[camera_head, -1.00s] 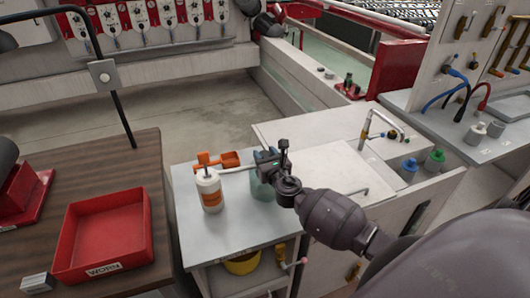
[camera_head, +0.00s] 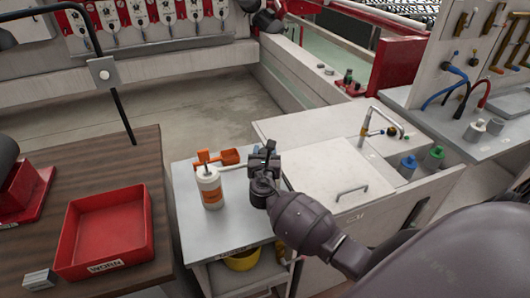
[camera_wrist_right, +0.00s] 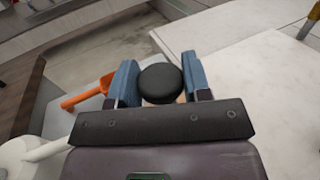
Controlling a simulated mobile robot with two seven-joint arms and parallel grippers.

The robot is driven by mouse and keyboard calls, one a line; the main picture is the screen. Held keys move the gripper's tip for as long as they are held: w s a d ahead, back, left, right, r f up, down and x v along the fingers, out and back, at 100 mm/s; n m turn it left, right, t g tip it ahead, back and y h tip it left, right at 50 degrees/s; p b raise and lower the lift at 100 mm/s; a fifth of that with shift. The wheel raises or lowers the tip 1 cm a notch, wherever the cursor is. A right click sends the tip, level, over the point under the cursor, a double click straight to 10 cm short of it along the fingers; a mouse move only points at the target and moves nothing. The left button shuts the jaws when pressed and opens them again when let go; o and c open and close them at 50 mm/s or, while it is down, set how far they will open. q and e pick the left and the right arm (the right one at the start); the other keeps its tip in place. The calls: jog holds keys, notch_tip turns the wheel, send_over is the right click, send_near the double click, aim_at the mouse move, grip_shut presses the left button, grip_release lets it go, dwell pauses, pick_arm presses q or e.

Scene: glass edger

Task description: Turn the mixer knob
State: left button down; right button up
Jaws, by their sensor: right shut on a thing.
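A round black knob (camera_wrist_right: 160,83) shows in the wrist view between the two blue-padded fingers of my right gripper (camera_wrist_right: 160,76), one finger on each side. The gripper is shut on it. In the head view my right gripper (camera_head: 263,159) is over the right part of the small grey cart (camera_head: 222,238). There the knob cannot be made out clearly, and what lies below it is hidden by my gripper and wrist. My left gripper is not in view.
A white bottle with an orange label (camera_head: 209,187) stands close left of my right gripper. An orange scoop (camera_head: 230,157) lies behind it. A red tray (camera_head: 105,228) is on the wooden table at left. A white counter with a tap (camera_head: 365,128) stands at right.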

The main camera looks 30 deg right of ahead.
jog(key=o, duration=0.9)
jog(key=shift+c, duration=0.2)
jog(key=v, duration=1)
jog(key=shift+s+a+b, duration=0.25)
jog(key=shift+s+b, duration=0.05)
jog(key=shift+b, duration=0.15)
